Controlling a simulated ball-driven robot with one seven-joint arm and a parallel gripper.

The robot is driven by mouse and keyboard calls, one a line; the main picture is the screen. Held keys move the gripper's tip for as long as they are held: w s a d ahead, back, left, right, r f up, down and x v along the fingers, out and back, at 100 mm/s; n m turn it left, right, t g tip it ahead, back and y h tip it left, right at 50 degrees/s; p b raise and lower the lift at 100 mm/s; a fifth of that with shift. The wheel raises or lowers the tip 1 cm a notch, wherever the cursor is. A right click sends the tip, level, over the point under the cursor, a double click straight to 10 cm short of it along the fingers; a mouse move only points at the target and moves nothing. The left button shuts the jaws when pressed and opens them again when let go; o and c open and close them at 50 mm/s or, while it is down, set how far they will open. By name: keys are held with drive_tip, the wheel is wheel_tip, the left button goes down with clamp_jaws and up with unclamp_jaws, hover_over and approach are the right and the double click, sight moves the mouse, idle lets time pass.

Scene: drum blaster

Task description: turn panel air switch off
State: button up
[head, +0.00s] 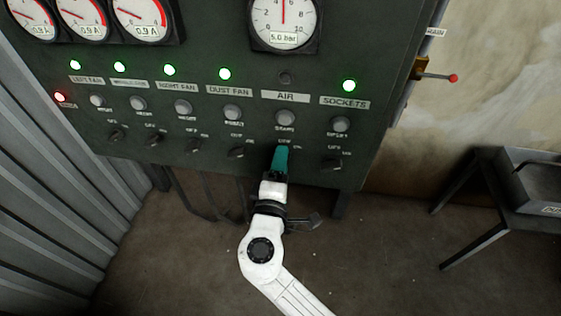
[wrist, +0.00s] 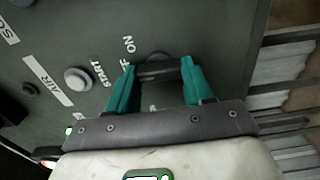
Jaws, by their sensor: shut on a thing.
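The panel air switch (wrist: 158,71) is a small dark knob on the dark green panel. In the wrist view its dark bar spans the gap between my teal fingertips, near the ON and partly covered OFF markings. My gripper (head: 281,158) is shut on it, with both fingers against its ends. In the head view the fingers hide the knob, below the AIR label (head: 285,97) and the grey START button (head: 285,118). The AIR lamp (head: 285,78) is unlit. The pressure gauge (head: 283,20) reads 5.0 bar.
The dust fan switch (head: 236,153) and the sockets switch (head: 332,165) flank my gripper. Their lamps are lit green. A red-tipped lever (head: 436,77) sticks out from the panel's right side. A dark metal stand (head: 500,215) is at the right. Floor below is open.

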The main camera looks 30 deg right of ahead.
drive_tip(key=shift+a, duration=0.1)
idle(0.4)
drive_tip(key=o, duration=1)
drive_tip(key=shift+o, duration=0.2)
drive_tip(key=v, duration=1)
drive_tip(key=shift+s+a, duration=0.2)
drive_tip(key=shift+s, duration=0.15)
